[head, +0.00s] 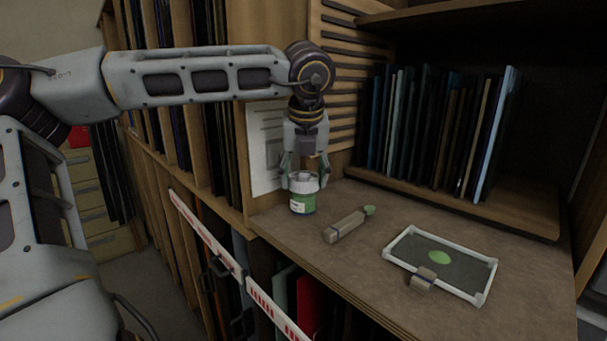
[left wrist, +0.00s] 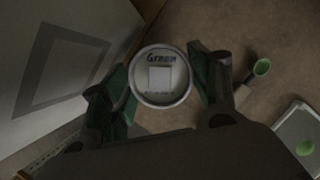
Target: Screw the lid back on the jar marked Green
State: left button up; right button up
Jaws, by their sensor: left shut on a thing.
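The jar marked Green (head: 302,204) stands upright on the wooden shelf top, with a green band and a pale label. Its white lid (head: 303,183) sits on top of the jar. In the left wrist view the lid (left wrist: 160,77) is seen from above, with the word Green and a pale square on it. My left gripper (head: 304,180) points straight down over the jar, its green-padded fingers on either side of the lid and shut on it. Whether the lid's thread is engaged cannot be told. My right gripper is not in view.
A brush-like tool with a green tip (head: 347,225) lies right of the jar. A white-framed dark glass panel (head: 463,285) with a green blob and a small block lies farther right. Upright glass sheets (head: 440,130) fill the rack behind. A paper sheet (head: 264,150) hangs behind the jar.

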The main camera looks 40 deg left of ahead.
pick_arm(q)
jog(key=shift+m+h, duration=0.4)
jog(key=shift+m, duration=0.6)
jog(key=shift+m+t+h, duration=0.4)
jog(key=shift+m+t, duration=0.2)
jog(key=shift+m, duration=0.9)
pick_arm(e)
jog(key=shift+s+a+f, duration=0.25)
pick_arm(q)
jog(key=shift+f, duration=0.1)
jog(key=shift+s+a+m+h, duration=0.15)
jog(key=shift+m+h, duration=0.55)
jog(key=shift+m, duration=1)
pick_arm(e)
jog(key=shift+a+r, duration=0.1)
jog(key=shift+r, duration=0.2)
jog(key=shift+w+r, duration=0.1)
pick_arm(q)
jog(key=shift+m+h+p, duration=0.6)
jog(key=shift+m+p, duration=0.05)
jog(key=shift+m, duration=1.15)
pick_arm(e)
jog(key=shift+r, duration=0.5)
